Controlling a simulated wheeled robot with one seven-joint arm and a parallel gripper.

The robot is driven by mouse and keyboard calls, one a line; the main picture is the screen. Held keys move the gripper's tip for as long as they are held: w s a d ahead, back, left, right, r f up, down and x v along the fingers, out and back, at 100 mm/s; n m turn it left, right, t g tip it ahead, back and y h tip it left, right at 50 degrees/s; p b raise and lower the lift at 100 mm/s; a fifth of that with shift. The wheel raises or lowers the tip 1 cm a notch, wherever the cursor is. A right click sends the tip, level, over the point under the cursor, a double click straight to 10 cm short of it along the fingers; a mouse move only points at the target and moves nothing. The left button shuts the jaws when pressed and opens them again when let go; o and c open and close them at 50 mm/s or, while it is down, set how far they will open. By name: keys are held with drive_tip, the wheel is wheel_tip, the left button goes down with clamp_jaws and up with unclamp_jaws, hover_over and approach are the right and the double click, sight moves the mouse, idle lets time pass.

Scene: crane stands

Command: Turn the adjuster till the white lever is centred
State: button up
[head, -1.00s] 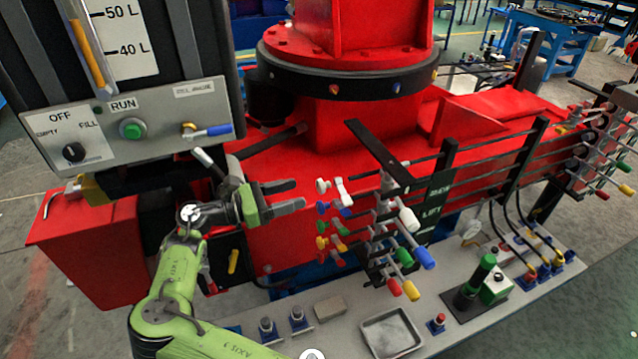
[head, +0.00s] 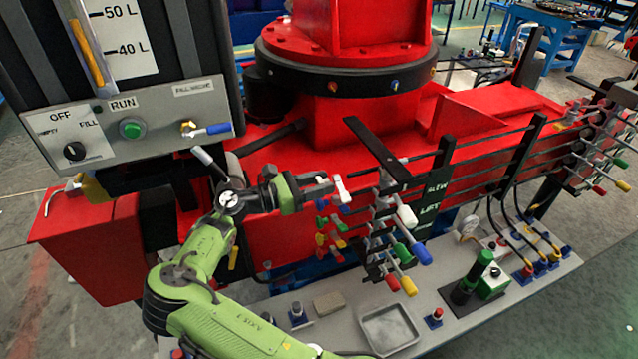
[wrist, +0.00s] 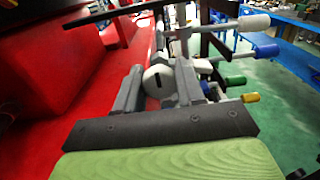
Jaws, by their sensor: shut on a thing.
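The white adjuster (wrist: 158,82) is a round, slotted white knob between my two fingers in the wrist view. My gripper (wrist: 158,88) is shut on it, one finger on each side. In the head view my gripper (head: 322,190) hides the round knob. A small white winged piece (head: 341,188) shows just past the fingertips. The white lever (head: 406,217) has a pale handle at the top of the lever bank, and it also shows in the wrist view (wrist: 250,22). I cannot tell whether it is centred.
Blue (head: 422,257), green (head: 402,252), yellow (head: 408,286) and red (head: 391,283) lever handles are close below the white one. More coloured adjusters (head: 330,238) sit just below my gripper. A black bar (head: 378,152) juts out above. A metal tray (head: 389,328) lies below.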

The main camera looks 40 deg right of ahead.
idle(0.3)
drive_tip(key=m, duration=0.4)
drive_tip(key=m+b, duration=0.1)
drive_tip(key=m, duration=0.3)
drive_tip(key=shift+f, duration=0.1)
drive_tip(key=m+b, duration=0.2)
drive_tip(key=m, duration=0.3)
drive_tip(key=shift+f+m, duration=0.1)
drive_tip(key=shift+m, duration=0.3)
drive_tip(key=shift+m+b, duration=0.9)
drive_tip(key=shift+m, duration=1)
drive_tip(key=o, duration=1)
drive_tip(key=shift+c, duration=0.2)
